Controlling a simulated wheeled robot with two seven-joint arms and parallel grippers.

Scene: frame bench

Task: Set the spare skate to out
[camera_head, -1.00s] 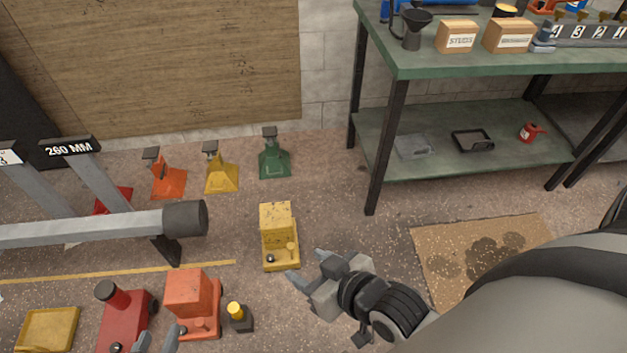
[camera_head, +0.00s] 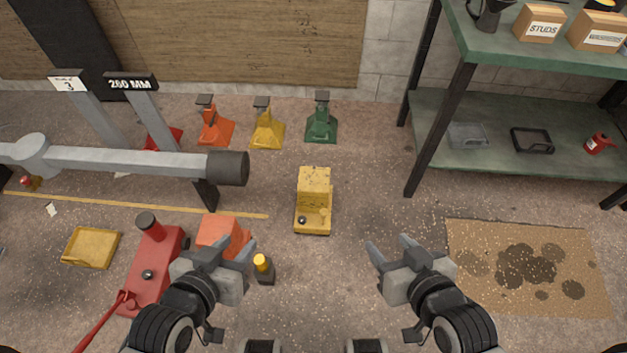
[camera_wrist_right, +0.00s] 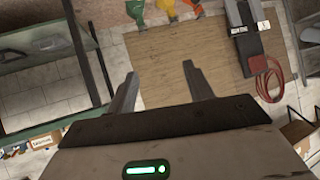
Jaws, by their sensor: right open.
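A yellow boxy unit (camera_head: 314,186) stands alone on the floor at the middle of the head view, with a black knob and a small yellow peg on its lower front. A similar orange unit (camera_head: 217,230) stands to its left, partly hidden by my left gripper. No label shows which one is the spare skate, and no "out" marking is readable. My left gripper (camera_head: 234,250) is open, its fingers overlapping the orange unit in the picture; contact cannot be told. My right gripper (camera_head: 388,246) is open and empty, right of and below the yellow unit. Its open fingers also show in the right wrist view (camera_wrist_right: 162,85).
A red jack (camera_head: 150,265), a yellow tray (camera_head: 91,247) and a black bottle with yellow cap (camera_head: 263,269) are at left. Orange, yellow and green stands (camera_head: 321,126) line the back. A grey beam (camera_head: 130,161) crosses left. A green bench (camera_head: 540,52) and stained mat (camera_head: 467,281) are right.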

